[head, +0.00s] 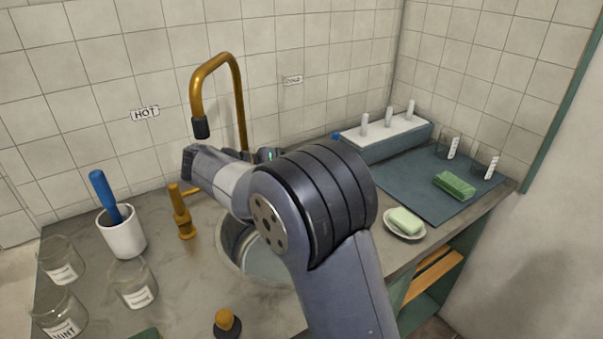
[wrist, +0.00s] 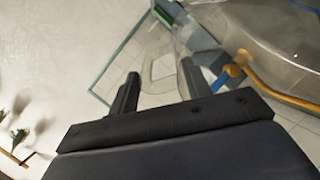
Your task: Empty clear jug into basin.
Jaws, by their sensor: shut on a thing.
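The basin (head: 262,266) is a round metal-looking bowl set in the grey counter, partly hidden behind my arm in the head view. My gripper (wrist: 160,72) shows in the wrist view with its two dark fingers apart, shut on a clear, see-through thing between them, which looks like the clear jug (wrist: 150,88). The jug's outline is faint there, and its contents and exact tilt cannot be told. In the head view my arm hides the gripper and the jug.
A brass spout (head: 240,95) arches over the basin. A brass tap (head: 181,212) stands left of it. Several labelled glass jars (head: 136,285) and a white pot (head: 122,235) stand at left. A soap dish (head: 404,226) and a dark mat (head: 425,180) lie at right.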

